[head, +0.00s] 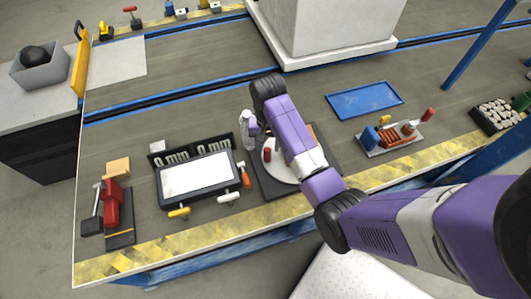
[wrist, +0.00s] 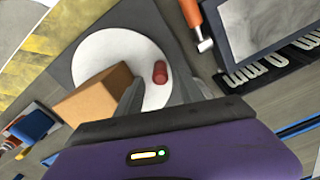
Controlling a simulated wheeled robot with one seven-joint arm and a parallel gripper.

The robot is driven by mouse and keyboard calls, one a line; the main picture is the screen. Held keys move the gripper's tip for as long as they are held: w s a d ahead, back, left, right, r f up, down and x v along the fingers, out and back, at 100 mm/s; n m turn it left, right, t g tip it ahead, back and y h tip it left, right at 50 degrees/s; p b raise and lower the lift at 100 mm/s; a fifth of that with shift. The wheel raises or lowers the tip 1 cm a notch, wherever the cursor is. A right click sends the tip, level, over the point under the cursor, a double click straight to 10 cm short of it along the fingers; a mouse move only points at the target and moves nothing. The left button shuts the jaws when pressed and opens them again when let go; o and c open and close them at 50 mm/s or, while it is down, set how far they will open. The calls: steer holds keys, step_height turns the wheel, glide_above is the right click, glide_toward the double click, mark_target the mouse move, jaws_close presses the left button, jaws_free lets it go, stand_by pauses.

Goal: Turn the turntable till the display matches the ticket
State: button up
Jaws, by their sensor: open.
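The turntable is a white disc (head: 279,171) on a dark grey square base, partly hidden under my arm in the head view. The disc also shows in the wrist view (wrist: 105,45). A short red peg (wrist: 160,72) stands on it, and a brown box (wrist: 92,96) sits at its edge. My gripper (wrist: 157,92) is open above the disc, its grey fingers pointing towards the peg and box; contact cannot be told. A dark-framed panel with a blank pale face (head: 198,175) stands left of the turntable. I cannot tell which thing is the ticket.
Black strips with white markings like "0 mm" (head: 170,157) stand behind the panel. An orange-handled tool (head: 244,176) lies between panel and turntable. A red tool stand (head: 113,207) is far left. A blue tray (head: 365,100) and a plate of small parts (head: 390,138) are right.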

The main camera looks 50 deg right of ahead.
mark_target(267, 155)
step_height(267, 155, down, 7)
steer(key=shift+r+b, duration=0.15)
steer(key=shift+b, duration=0.3)
jaws_close()
stand_by(1.2)
